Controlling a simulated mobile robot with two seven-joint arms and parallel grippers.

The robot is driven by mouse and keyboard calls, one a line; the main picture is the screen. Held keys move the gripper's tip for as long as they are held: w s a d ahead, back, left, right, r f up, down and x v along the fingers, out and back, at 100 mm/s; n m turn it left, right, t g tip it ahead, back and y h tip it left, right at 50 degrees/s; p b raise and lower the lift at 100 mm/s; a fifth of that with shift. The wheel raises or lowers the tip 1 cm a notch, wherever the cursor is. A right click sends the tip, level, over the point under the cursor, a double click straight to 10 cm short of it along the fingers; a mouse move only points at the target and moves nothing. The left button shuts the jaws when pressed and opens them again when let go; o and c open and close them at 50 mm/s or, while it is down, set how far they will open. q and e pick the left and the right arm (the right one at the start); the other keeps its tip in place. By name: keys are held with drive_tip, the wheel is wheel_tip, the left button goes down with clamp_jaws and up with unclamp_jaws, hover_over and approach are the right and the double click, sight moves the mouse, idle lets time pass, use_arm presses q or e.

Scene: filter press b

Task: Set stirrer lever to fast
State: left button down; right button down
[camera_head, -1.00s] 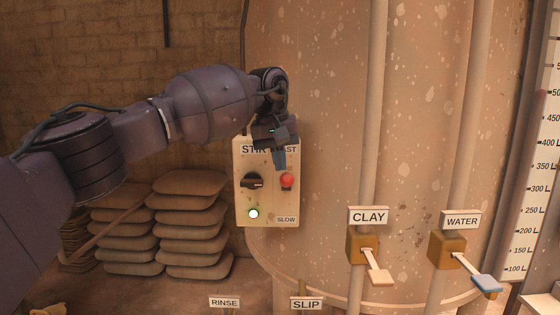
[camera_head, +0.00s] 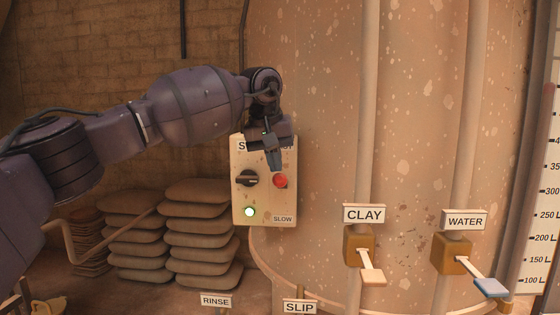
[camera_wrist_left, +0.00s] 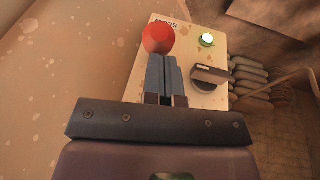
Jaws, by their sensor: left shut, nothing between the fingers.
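The stirrer panel (camera_head: 264,205) is a cream plate on the big speckled tank, with a SLOW label (camera_head: 283,219) at its lower right. The stirrer lever shows its red ball knob (camera_head: 281,181) at the panel's right side, above SLOW. My left gripper (camera_head: 275,168) is shut and empty in front of the panel's upper right, its fingertips just above the red knob in the head view. In the left wrist view the shut fingers (camera_wrist_left: 161,75) point at the red knob (camera_wrist_left: 159,39); whether they touch it I cannot tell. The gripper hides most of the upper label. My right gripper is not in view.
A black rotary knob (camera_head: 247,178) and a lit green-white lamp (camera_head: 249,212) sit on the panel's left. CLAY (camera_head: 364,214) and WATER (camera_head: 464,221) valves with handles stand to the right. Stacked sacks (camera_head: 200,225) lie at left, below my arm.

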use_arm(q)
drive_tip(key=shift+w+f, duration=0.1)
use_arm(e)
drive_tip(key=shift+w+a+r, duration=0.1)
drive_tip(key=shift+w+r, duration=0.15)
